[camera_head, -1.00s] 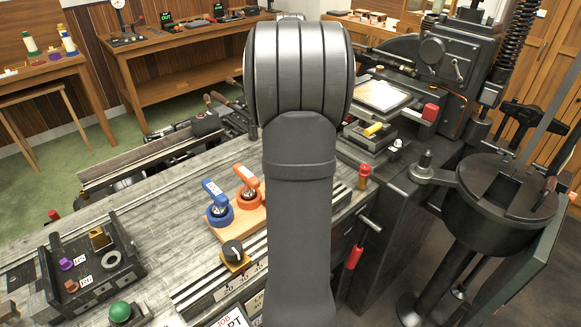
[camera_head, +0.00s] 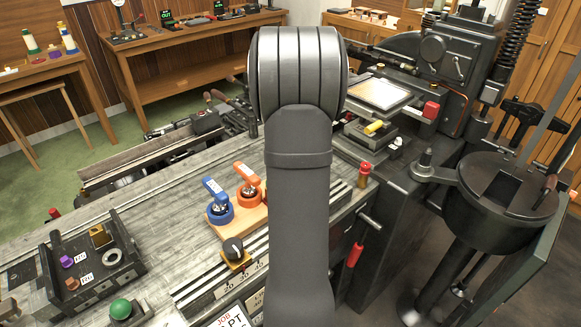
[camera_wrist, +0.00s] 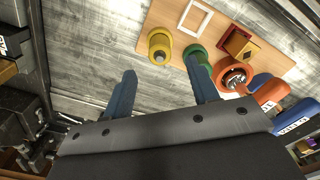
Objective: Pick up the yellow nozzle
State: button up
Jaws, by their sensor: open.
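A round yellow piece (camera_wrist: 159,46), which I take as the yellow nozzle, stands on a wooden board (camera_wrist: 150,18) in the wrist view. It has a grey centre. A green round piece (camera_wrist: 197,54) stands just right of it. My gripper (camera_wrist: 160,66) is open, with its two blue-grey fingers spread and nothing held between them. In the picture the yellow piece lies just beyond the gap between the fingertips; its height difference from them is unclear. In the head view my arm hides the gripper and this yellow piece.
An orange-handled piece (camera_wrist: 235,77) and a blue handle (camera_wrist: 268,86) are at the right, with a gold and red block (camera_wrist: 240,45) and a white square frame (camera_wrist: 195,18) nearby. A dark fixture (camera_head: 85,270) stands at left. The grey bench (camera_head: 150,210) between is clear.

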jog(key=shift+f, duration=3.1)
jog(key=c, duration=1.1)
